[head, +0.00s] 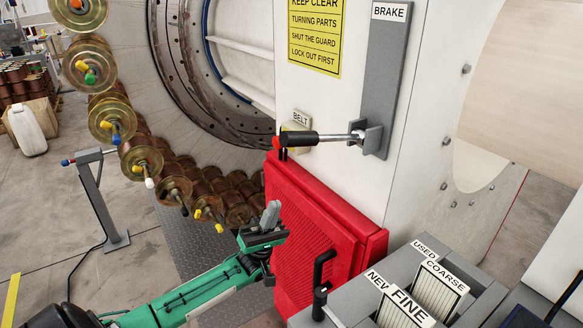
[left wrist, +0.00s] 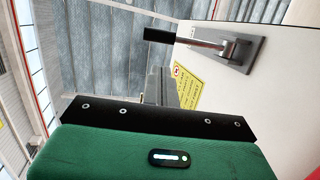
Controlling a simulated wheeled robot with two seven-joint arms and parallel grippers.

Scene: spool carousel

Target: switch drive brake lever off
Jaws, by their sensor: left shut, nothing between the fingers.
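The brake lever (head: 318,137) sticks out roughly level to the left from its pivot on a grey plate (head: 385,75) labelled BRAKE. My right gripper is not in view.
A red guard (head: 325,230) stands below the lever, close to my left gripper. A BELT label (head: 301,117) and its small fitting sit behind the lever. A carousel of spools (head: 142,160) curves at left. Card bins (head: 440,290) and a black handle (head: 322,280) stand at lower right.

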